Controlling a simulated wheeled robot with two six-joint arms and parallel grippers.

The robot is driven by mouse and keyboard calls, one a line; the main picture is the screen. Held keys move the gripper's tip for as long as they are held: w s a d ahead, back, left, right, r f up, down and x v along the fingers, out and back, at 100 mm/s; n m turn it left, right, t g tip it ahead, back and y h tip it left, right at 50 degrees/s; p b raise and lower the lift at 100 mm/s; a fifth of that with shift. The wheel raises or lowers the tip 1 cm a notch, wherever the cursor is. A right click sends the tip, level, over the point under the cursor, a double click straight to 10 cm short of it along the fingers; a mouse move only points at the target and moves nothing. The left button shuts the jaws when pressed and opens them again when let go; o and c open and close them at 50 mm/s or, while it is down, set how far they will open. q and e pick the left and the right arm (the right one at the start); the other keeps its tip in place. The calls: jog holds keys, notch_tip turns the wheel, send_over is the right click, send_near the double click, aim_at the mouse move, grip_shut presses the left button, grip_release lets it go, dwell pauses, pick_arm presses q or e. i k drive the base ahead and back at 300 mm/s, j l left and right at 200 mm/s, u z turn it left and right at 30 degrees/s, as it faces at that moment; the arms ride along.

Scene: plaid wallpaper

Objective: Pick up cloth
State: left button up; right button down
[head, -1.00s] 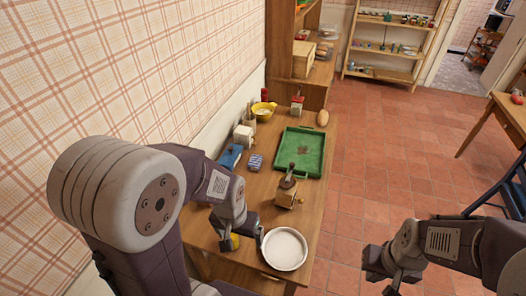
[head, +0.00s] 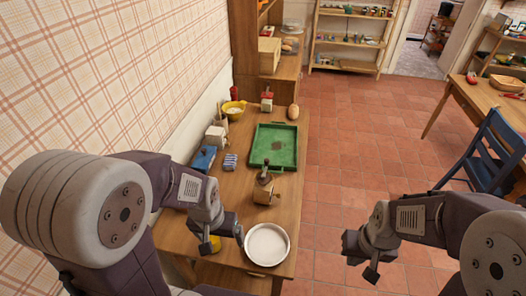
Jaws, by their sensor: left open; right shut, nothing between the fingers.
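A small folded cloth with a blue and white pattern (head: 230,162) lies on the wooden table (head: 240,195), left of the green tray. A plain blue item (head: 203,159) lies just left of it; I cannot tell what it is. My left gripper (head: 222,238) is open over the near end of the table, left of the white plate and well short of the cloth. A yellow object (head: 215,244) shows by its fingers, partly hidden. My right gripper (head: 361,267) is shut and empty over the floor, right of the table.
The white plate (head: 267,244), a wooden grinder (head: 266,191) and the green tray (head: 262,142) stand along the table. A white box (head: 215,136) and a yellow bowl (head: 233,110) stand near the wall. A blue chair (head: 488,150) is at right. The floor between is clear.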

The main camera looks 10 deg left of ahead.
aim_at(229, 163)
jog(key=i+l+u, duration=0.15)
jog(key=l, duration=0.35)
jog(key=i+l+u, duration=0.1)
jog(key=l, duration=0.35)
jog(key=i+l+u, duration=0.4)
jog(key=i+l, duration=0.15)
jog(key=l, duration=0.35)
jog(key=i+l+u, duration=0.2)
jog(key=i+l, duration=0.15)
jog(key=i, duration=0.25)
